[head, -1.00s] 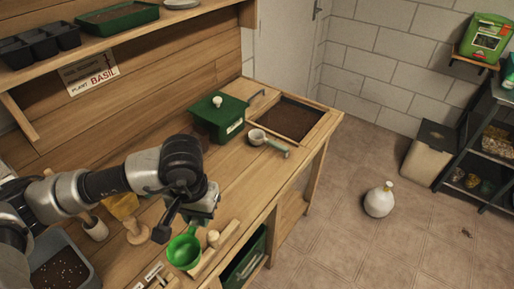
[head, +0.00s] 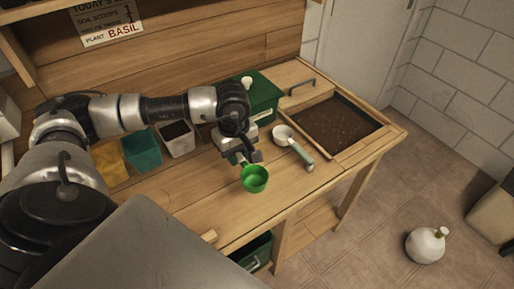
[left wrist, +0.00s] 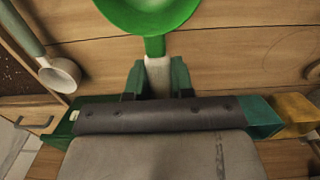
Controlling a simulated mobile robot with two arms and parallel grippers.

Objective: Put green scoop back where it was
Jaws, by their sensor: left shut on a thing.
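The green scoop (head: 254,179) is in my left gripper (head: 241,160), over the middle of the wooden bench. In the left wrist view the two fingers (left wrist: 158,80) are shut on its pale handle, and the green cup (left wrist: 150,14) points away from the gripper. I cannot tell how high the scoop is above the bench top. A white scoop with a grey-green handle (head: 292,146) lies to the right, near the soil bin; it also shows in the left wrist view (left wrist: 60,74). My right gripper is not in view.
A green lidded box (head: 262,97) stands behind the gripper. The soil bin (head: 372,147) is sunk into the bench's right end. Yellow (head: 109,161), teal (head: 143,150) and white (head: 177,137) pots line the back. The bench front (head: 215,205) is largely clear. A white jug (head: 427,245) stands on the floor.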

